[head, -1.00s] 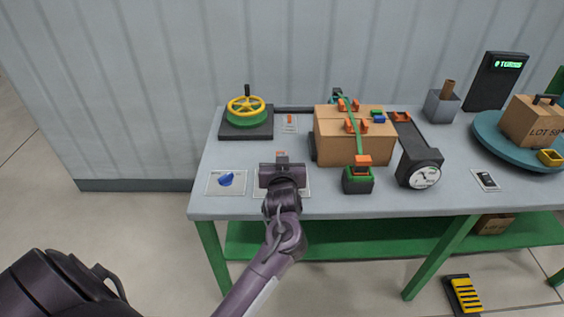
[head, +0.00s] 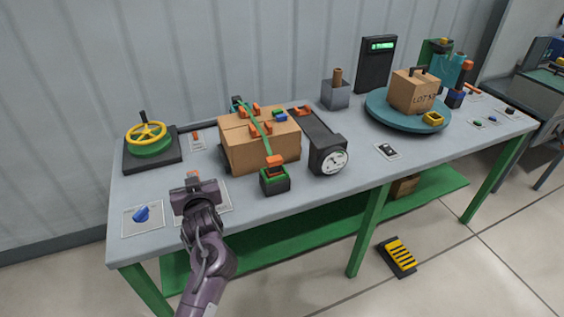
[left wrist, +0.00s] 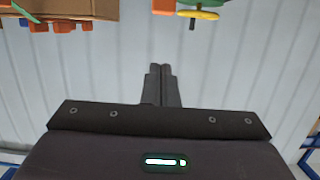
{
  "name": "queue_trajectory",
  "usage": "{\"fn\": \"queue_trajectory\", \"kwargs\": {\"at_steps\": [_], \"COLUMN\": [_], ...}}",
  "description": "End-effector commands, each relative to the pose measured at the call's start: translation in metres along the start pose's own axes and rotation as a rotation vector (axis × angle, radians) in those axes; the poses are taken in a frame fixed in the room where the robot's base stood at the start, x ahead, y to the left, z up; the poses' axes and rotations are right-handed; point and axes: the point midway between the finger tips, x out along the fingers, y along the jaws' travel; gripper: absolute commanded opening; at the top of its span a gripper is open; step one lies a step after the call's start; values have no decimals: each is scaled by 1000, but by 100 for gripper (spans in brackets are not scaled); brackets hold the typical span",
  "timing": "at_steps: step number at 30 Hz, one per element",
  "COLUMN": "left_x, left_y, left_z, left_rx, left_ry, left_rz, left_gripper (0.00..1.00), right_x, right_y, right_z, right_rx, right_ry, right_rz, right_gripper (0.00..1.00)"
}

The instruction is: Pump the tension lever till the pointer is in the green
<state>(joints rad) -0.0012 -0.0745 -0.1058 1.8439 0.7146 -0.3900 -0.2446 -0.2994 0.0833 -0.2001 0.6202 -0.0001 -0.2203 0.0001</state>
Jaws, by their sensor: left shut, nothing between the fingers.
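A brown box (head: 238,153) sits on the grey table with a green strap (head: 254,126) over it. The strap runs down to a green and black ratchet block (head: 275,184) with an orange top (head: 274,161), which may be the tension lever. Right of it, a round white gauge (head: 334,161) faces the front; its pointer and any green zone are too small to read. My left gripper (head: 194,182) is above the front left of the table, left of the ratchet block and apart from it. Its fingers are shut and empty in the left wrist view (left wrist: 160,85). My right gripper is out of view.
A green base with a yellow handwheel (head: 147,134) stands at the back left. A blue knob (head: 141,214) is at the front left. A teal turntable (head: 378,116) carries a lot box (head: 408,92) at the right. A yellow-striped pedal (head: 397,256) lies on the floor.

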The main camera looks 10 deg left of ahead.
Motion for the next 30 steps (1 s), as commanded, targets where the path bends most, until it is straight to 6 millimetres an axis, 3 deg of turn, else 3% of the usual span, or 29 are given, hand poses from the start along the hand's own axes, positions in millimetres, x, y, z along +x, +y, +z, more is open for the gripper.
{"fn": "queue_trajectory", "kwargs": {"at_steps": [21, 23, 30], "left_x": [0, -2, -32], "left_y": [0, 0, 0], "left_z": [2, 9, 73], "left_rx": [1, 4, 11], "left_ry": [1, 9, 135], "left_rz": [0, -1, -11], "left_gripper": [0, 0, 0], "right_x": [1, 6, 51], "right_y": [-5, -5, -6], "right_z": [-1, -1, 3], "right_rx": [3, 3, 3], "right_ry": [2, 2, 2], "right_rz": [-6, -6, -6], "right_gripper": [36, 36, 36]}}
